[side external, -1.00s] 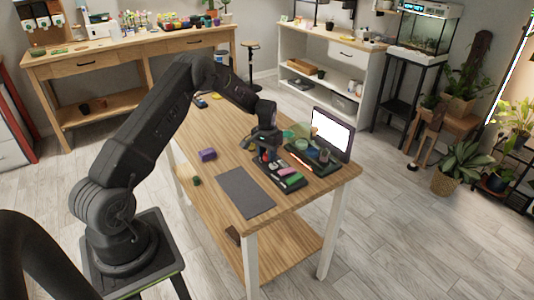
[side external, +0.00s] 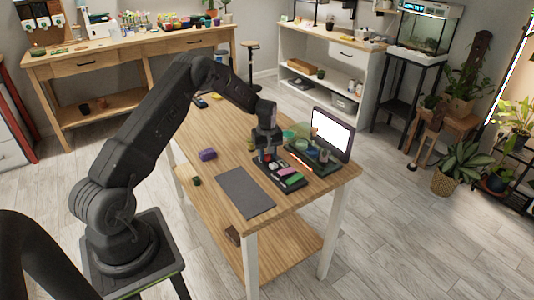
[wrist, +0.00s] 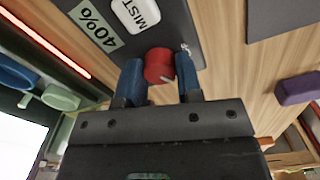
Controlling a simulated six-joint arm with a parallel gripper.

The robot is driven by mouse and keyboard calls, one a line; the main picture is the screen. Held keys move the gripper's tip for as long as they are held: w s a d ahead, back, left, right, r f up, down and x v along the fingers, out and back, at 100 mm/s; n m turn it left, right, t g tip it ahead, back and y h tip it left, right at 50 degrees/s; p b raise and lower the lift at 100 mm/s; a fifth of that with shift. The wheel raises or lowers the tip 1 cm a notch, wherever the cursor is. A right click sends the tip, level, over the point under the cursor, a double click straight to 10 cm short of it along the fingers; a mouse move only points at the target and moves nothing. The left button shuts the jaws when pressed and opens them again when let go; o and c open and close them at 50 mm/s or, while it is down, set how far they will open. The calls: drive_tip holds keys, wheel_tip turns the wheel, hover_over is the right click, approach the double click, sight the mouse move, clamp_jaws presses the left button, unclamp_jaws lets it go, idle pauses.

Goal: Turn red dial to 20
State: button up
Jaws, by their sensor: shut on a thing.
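The red dial (wrist: 159,64) sits on a dark panel (wrist: 174,18) and shows between my two blue fingertips in the wrist view. A pale pointer mark lies on its lower edge in that view. My gripper (wrist: 159,76) is shut on the red dial. A small white mark, too small to read, is on the panel just right of the dial. In the side view my gripper (side external: 267,152) points down at the far end of the panel (side external: 273,180) on the wooden table, and the dial is mostly hidden there.
Beside the dial are a white MIST button (wrist: 141,13) and a 40% label (wrist: 97,24). A lit laptop (side external: 333,133) stands close on the right. A purple block (side external: 207,154) and a grey mat (side external: 244,192) lie on the table, with bare wood between.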

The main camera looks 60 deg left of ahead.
drive_tip(key=shift+n, duration=1.9)
drive_tip(key=o, duration=0.7)
drive_tip(key=shift+c, duration=0.2)
wheel_tip(320, 180, up, 14)
